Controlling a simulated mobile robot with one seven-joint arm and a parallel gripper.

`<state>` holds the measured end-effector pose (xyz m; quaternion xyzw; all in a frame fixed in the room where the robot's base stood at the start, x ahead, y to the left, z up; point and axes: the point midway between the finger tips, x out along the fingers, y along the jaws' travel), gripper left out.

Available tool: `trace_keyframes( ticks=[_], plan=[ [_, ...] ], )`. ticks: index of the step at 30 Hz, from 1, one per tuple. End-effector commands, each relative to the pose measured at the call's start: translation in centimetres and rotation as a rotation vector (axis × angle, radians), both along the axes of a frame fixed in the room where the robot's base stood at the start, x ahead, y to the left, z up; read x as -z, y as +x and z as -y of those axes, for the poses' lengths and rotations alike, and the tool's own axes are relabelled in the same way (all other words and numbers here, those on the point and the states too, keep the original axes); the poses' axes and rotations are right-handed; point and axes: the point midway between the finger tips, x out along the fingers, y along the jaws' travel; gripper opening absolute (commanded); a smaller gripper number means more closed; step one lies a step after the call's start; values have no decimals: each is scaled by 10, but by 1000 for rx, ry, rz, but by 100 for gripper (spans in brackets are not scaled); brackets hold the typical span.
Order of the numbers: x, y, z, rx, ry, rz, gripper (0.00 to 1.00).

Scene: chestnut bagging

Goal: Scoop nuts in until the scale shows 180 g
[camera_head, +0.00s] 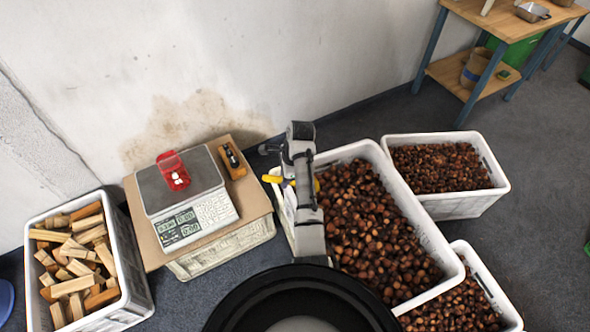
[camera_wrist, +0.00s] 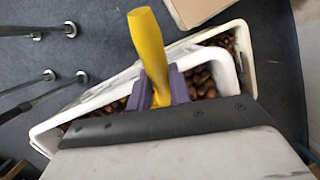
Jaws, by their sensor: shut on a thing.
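My gripper (camera_wrist: 160,88) is shut on the yellow handle of a scoop (camera_wrist: 148,42), between two purple fingers. In the head view my gripper (camera_head: 292,182) is over the left edge of the big white crate of chestnuts (camera_head: 430,228), and a yellow bit of the scoop handle (camera_head: 271,179) sticks out beside it. The scoop's bowl is mostly hidden, so its load cannot be told. The scale (camera_head: 158,191) stands left of the crate.
A small dark tool on a wooden block (camera_head: 236,172) lies right of the scale, on the cardboard-topped crate. A crate of wood blocks (camera_head: 123,285) is at left. Two more nut crates (camera_head: 465,205) (camera_head: 510,310) stand right. A wooden table (camera_head: 520,22) is at the back.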

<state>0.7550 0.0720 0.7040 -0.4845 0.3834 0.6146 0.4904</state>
Motion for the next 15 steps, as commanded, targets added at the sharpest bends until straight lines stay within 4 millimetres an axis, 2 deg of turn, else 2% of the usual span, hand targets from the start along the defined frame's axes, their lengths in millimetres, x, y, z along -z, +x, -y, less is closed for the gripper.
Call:
trace_keyframes(
  ticks=[3, 9, 15],
  plan=[
    [15, -3, -12, -7, -132, 31, 0],
    [13, -4, -18, -3, -309, 74, 0],
    [12, -5, -20, -1, -390, 92, 0]
  ],
)
